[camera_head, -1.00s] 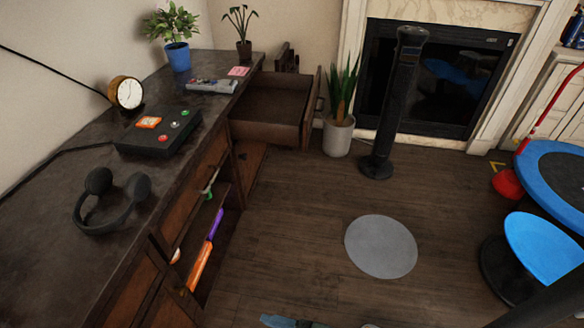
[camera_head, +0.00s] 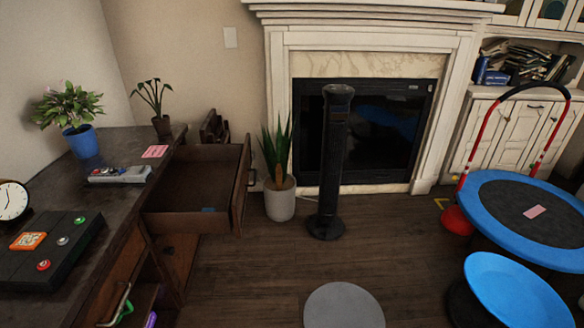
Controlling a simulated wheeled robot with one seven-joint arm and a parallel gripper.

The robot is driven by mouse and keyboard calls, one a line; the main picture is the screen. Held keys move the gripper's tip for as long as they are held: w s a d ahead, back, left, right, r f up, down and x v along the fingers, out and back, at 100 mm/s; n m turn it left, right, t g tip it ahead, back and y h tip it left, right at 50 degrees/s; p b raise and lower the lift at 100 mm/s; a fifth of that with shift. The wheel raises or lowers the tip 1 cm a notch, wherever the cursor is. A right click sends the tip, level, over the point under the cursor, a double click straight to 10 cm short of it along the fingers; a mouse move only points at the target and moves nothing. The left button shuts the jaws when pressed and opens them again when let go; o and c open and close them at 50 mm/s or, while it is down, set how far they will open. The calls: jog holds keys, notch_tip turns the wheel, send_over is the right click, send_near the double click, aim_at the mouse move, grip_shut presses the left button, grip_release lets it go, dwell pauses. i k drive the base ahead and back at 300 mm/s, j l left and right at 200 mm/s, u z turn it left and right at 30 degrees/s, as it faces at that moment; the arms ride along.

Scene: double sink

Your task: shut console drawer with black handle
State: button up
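The console (camera_head: 100,165) is a long dark wooden unit along the left wall. One drawer (camera_head: 165,222) at its far end is pulled well out to the right, its inside showing. The drawer's front panel (camera_head: 240,195) faces right, seen nearly edge-on, with a dark handle (camera_head: 251,178) on its outer side. A small blue item (camera_head: 208,210) lies inside the drawer. My gripper is not in view.
A potted plant (camera_head: 280,202) stands just right of the drawer, and a black tower (camera_head: 328,170) beyond it. A grey round disc (camera_head: 343,306) lies on the floor. A blue-rimmed trampoline (camera_head: 485,205) and a blue seat (camera_head: 515,290) are at right. Floor (camera_head: 245,275) before the drawer is clear.

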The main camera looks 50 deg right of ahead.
aim_at(196, 178)
jog(key=l+z, duration=0.2)
jog(key=z, duration=0.5)
jog(key=i+l+u, duration=0.2)
jog(key=i+l, duration=0.55)
